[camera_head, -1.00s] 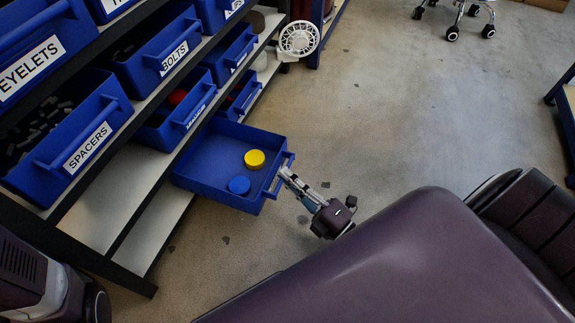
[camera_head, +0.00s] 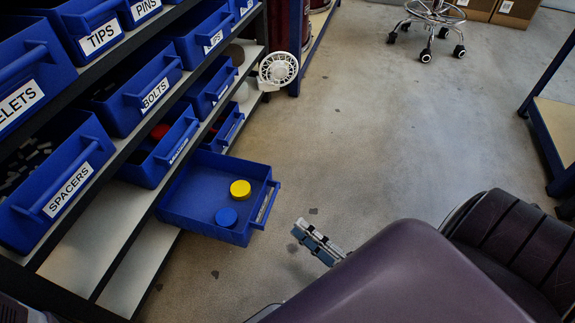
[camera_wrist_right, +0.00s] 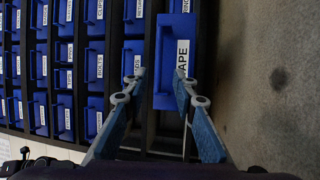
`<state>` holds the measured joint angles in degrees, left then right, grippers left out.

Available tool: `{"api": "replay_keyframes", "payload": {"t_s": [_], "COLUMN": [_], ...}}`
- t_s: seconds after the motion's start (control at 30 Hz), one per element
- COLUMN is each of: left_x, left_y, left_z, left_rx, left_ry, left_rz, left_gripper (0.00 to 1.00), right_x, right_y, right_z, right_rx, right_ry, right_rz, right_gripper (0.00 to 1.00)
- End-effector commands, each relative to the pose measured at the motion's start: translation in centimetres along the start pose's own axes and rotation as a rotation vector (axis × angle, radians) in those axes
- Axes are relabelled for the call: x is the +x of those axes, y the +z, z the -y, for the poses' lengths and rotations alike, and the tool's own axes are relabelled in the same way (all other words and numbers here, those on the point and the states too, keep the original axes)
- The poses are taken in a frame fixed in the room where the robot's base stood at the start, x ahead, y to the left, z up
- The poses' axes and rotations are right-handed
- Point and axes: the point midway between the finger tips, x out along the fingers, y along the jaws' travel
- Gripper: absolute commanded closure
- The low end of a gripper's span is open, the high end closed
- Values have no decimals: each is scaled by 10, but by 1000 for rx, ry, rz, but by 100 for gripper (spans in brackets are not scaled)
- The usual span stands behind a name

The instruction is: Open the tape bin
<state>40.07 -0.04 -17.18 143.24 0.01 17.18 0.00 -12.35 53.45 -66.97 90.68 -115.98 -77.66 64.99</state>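The tape bin (camera_head: 190,205) is a blue drawer-like bin pulled well out of the lowest shelf level. A yellow roll (camera_head: 240,188) and a blue roll (camera_head: 226,217) lie in it. In the right wrist view the tape bin (camera_wrist_right: 166,98) shows its label, partly covered by a finger. My right gripper (camera_head: 300,228) is off the bin's handle (camera_head: 265,205), to its right with a gap of floor between. In the right wrist view my right gripper (camera_wrist_right: 160,78) has its fingertips apart with nothing between them. My left gripper is not in view.
The shelf rack holds several labelled blue bins, such as the spacers bin (camera_head: 60,190) and the bolts bin (camera_head: 140,95). A white spoked wheel (camera_head: 278,70) is at the rack's far end. A wheeled chair (camera_head: 432,25) stands far back. The floor in the middle is clear.

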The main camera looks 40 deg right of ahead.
Motion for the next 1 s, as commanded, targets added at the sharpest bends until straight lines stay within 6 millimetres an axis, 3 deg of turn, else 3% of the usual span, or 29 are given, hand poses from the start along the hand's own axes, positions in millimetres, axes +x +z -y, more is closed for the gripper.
{"api": "replay_keyframes", "payload": {"t_s": [0.1,0.27,1.0], "left_x": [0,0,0], "left_y": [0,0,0], "left_z": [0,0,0], "left_rx": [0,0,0], "left_ry": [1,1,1], "left_rz": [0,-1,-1], "left_gripper": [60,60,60], "right_x": [-17,-27,-27], "right_y": [0,0,0], "right_z": [0,0,0], "right_rx": [-1,-1,0], "right_ry": [-2,0,0], "right_rz": [0,0,0], "right_gripper": [74,74,74]}}
